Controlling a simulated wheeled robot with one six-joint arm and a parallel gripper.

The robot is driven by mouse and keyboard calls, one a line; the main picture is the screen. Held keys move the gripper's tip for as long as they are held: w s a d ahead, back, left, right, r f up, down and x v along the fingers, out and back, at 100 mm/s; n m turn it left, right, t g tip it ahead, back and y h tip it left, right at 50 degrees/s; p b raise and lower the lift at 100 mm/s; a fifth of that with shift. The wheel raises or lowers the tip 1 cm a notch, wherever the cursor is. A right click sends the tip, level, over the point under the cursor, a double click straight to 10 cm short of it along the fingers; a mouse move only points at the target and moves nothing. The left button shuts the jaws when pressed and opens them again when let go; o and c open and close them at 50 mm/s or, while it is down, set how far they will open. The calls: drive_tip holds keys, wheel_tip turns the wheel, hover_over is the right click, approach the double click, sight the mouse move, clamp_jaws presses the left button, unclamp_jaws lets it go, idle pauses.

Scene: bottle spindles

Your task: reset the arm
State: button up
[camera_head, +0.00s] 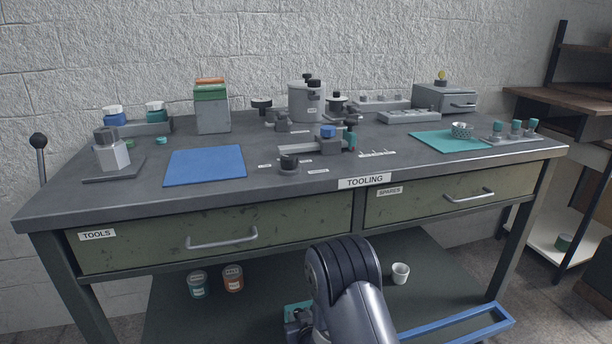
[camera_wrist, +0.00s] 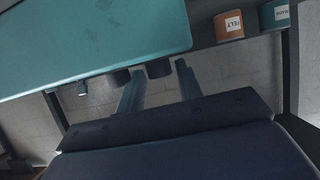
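My arm (camera_head: 345,285) stands in front of the bench's lower part, bent, below the drawer fronts in the head view. My gripper is largely hidden behind the arm there. In the wrist view my gripper (camera_wrist: 160,88) has two fingers standing apart with nothing clearly held between them. Beyond the fingertips are dark round shapes (camera_wrist: 158,67) and a large teal flat surface (camera_wrist: 95,40); whether the fingers touch them cannot be told.
The workbench (camera_head: 300,180) carries a blue mat (camera_head: 204,166), a teal mat (camera_head: 450,142) and several fixtures. On the lower shelf are a teal can (camera_head: 198,285), an orange can (camera_head: 233,279), a white cup (camera_head: 400,273) and a blue frame (camera_head: 460,325). Both drawers are closed.

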drive_tip(key=shift+d+n+y+p, duration=0.2)
drive_tip(key=shift+n+y+p, duration=0.3)
drive_tip(key=shift+n+y, duration=0.45)
